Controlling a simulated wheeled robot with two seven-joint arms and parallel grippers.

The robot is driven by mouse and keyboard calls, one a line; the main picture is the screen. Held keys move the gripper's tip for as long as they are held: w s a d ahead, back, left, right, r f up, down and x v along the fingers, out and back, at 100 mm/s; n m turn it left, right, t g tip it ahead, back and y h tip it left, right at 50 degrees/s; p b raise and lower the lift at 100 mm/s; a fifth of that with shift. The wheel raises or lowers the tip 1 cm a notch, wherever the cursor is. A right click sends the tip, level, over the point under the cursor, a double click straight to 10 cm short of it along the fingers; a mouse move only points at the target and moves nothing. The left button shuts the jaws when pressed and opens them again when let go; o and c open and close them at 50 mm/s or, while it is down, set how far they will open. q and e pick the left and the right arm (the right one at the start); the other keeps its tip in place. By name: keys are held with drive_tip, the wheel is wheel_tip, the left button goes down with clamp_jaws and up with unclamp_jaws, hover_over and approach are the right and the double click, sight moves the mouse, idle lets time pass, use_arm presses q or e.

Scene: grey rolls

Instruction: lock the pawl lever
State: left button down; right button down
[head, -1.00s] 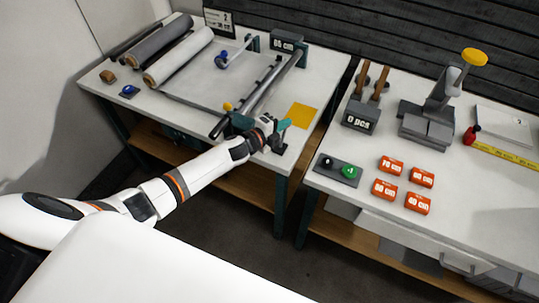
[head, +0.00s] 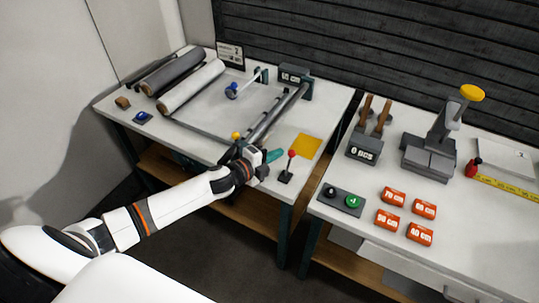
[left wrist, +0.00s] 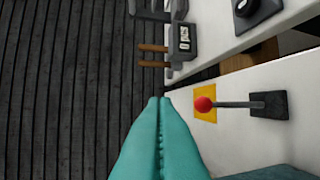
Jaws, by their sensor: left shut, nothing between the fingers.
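The pawl lever is a dark stick with a red knob (head: 292,153) on a dark base, near the front right corner of the left table. It stands up, leaning slightly right in the head view. It also shows in the left wrist view, its red knob (left wrist: 204,104) in front of a yellow patch. My left gripper (head: 275,155) has teal fingers, shut and empty, just left of the knob with a small gap. In the left wrist view the closed fingertips (left wrist: 159,100) are apart from the lever. My right gripper is not in view.
A roller frame with a long dark bar (head: 277,112) lies behind my left gripper. Grey and white rolls (head: 192,87) lie at the back left. A yellow patch (head: 306,146) is behind the lever. The right table holds a button box (head: 342,200) and orange blocks (head: 396,196).

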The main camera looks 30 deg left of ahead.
use_arm(q)
drive_tip(key=shift+s+a+r, duration=0.25)
drive_tip(key=shift+s+r, duration=0.7)
drive_tip(key=shift+s, duration=0.2)
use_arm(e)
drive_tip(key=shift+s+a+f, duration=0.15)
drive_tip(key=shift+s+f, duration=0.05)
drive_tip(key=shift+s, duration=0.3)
